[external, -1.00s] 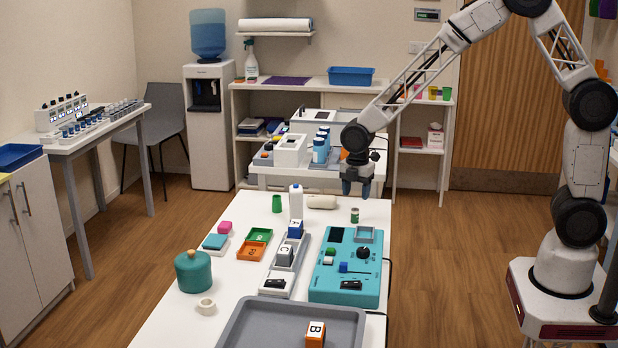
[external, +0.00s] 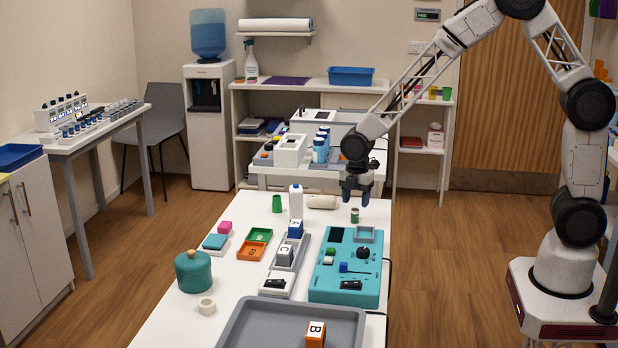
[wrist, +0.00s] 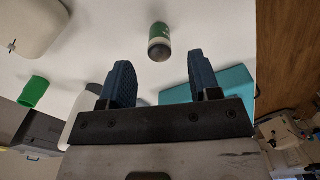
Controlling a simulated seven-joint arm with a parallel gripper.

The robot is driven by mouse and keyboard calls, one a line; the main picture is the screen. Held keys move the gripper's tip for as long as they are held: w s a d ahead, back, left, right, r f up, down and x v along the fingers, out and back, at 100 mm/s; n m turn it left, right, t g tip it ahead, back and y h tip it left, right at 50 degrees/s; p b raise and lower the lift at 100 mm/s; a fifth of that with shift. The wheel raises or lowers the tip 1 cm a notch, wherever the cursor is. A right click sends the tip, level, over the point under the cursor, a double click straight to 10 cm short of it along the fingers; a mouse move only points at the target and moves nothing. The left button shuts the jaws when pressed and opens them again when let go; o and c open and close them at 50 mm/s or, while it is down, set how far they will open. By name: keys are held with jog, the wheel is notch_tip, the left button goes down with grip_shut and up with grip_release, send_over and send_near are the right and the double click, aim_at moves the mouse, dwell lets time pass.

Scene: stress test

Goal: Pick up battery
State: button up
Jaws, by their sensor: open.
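The battery (external: 354,215) is a small green cylinder with a pale band, standing upright near the far right edge of the white table. In the wrist view the battery (wrist: 159,42) lies ahead of the gap between the fingers, apart from both. My gripper (external: 355,198) is just above the battery in the external view, pointing down. In the wrist view my gripper (wrist: 158,85) is open, with two blue ribbed fingers and nothing between them.
A teal device (external: 345,262) stands nearer on the table. A white bottle (external: 296,202), a green cup (external: 277,203) and a cream rounded object (external: 321,202) are left of the battery. The table's right edge is close to the battery.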

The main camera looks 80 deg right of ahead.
aim_at(355, 209)
jog(key=shift+f, duration=2.6)
jog(key=c, duration=1)
jog(key=shift+r, duration=0.1)
jog(key=shift+r, duration=0.7)
notch_tip(355, 209, up, 2)
jog(key=shift+r, duration=0.1)
jog(key=s, duration=0.5)
jog(key=s+a, duration=0.1)
jog(key=s, duration=0.4)
jog(key=s+a+r, duration=0.1)
jog(key=s, duration=0.4)
jog(key=shift+s+a+r, duration=0.1)
jog(key=shift+s+a, duration=0.1)
jog(key=shift+s, duration=0.15)
